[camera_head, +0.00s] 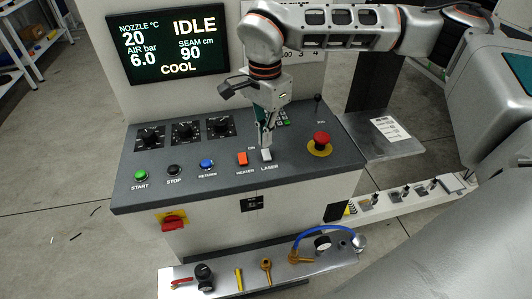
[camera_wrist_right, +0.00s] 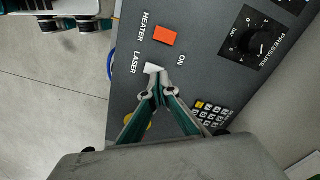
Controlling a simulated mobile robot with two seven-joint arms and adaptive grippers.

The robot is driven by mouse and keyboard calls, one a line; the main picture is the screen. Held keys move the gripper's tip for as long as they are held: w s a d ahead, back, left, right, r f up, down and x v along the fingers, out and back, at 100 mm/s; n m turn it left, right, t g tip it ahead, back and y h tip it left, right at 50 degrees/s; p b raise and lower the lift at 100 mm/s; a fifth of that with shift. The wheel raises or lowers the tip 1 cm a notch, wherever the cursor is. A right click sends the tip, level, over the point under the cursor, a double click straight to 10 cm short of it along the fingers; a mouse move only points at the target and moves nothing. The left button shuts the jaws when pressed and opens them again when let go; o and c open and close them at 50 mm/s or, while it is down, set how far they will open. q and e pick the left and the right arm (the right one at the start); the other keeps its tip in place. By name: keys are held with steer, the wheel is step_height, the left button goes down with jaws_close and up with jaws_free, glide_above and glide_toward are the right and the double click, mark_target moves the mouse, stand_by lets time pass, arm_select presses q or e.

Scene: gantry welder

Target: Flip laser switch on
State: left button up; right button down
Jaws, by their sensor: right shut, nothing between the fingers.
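The laser switch (camera_head: 266,155) is a small white rocker on the grey control panel (camera_head: 200,182), just above its LASER label. It also shows in the right wrist view (camera_wrist_right: 152,68). My right gripper (camera_head: 266,143) is shut and empty, pointing down with its fingertips right at the switch's ON side. In the right wrist view, the fingertips (camera_wrist_right: 160,80) meet beside the white rocker and cover part of it. I cannot tell whether they touch it. The orange heater switch (camera_head: 242,159) is directly left of the laser switch. My left gripper is not in view.
A red emergency stop (camera_head: 321,138) stands right of the switch. Green START (camera_head: 141,175), black STOP (camera_head: 174,170) and blue RETURN (camera_head: 207,164) buttons are to the left. Several dials and a keypad (camera_head: 283,118) lie behind. The screen (camera_head: 168,43) reads IDLE and COOL.

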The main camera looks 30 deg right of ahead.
mark_target(266, 151)
steer(key=shift+f+b, duration=0.5)
steer(key=shift+f, duration=0.7)
stand_by(1.1)
step_height(266, 151, up, 5)
steer(key=p, duration=0.4)
steer(key=shift+f, duration=0.15)
steer(key=shift+r+p, duration=0.9)
steer(key=shift+r, duration=0.3)
steer(key=shift+s+f, duration=0.1)
